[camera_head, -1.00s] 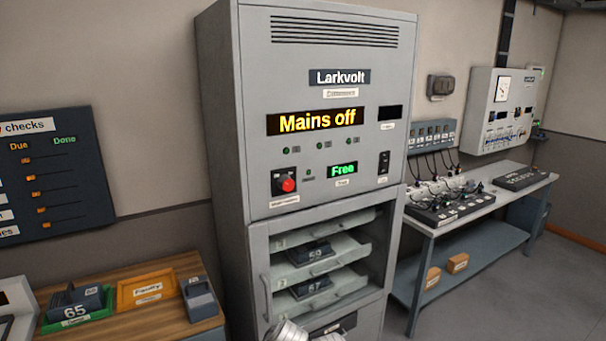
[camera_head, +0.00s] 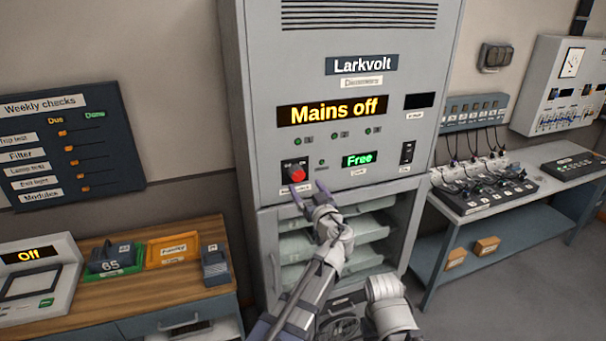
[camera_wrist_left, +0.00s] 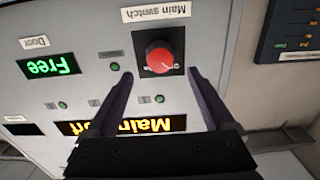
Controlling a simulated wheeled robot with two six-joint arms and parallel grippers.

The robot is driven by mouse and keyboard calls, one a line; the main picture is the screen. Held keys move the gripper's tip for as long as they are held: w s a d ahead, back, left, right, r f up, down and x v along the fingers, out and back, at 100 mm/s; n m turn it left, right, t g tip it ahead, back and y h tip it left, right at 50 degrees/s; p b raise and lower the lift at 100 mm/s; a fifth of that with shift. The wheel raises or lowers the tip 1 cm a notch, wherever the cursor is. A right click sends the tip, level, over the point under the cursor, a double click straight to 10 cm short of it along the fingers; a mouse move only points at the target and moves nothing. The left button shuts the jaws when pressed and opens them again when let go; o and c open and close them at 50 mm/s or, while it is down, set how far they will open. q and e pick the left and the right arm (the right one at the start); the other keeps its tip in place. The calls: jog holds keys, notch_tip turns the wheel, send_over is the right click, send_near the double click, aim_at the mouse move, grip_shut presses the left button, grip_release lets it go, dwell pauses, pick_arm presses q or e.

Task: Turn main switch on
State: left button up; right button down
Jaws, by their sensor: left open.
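The main switch (camera_head: 297,175) is a red round knob on a black square plate, low on the left of the grey cabinet's front panel. The cabinet's display (camera_head: 332,110) reads "Mains off". My left gripper (camera_head: 303,195) is open, just below and in front of the knob. In the left wrist view, which is upside down, the red knob (camera_wrist_left: 160,58) shows between and beyond the two spread fingers, under the label "Main switch". The fingers do not appear to touch it. My right gripper cannot be made out in the head view.
A green display (camera_head: 358,159) reads "Free", with a black rocker switch (camera_head: 407,152) to its right. A wooden side table (camera_head: 205,278) with trays stands left; a bench (camera_head: 490,205) with cables stands right.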

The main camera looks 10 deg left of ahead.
aim_at(299, 176)
pick_arm(q)
jog(key=x, duration=0.7)
jog(key=shift+w, duration=0.1)
jog(key=shift+c, duration=0.4)
jog(key=c, duration=1.3)
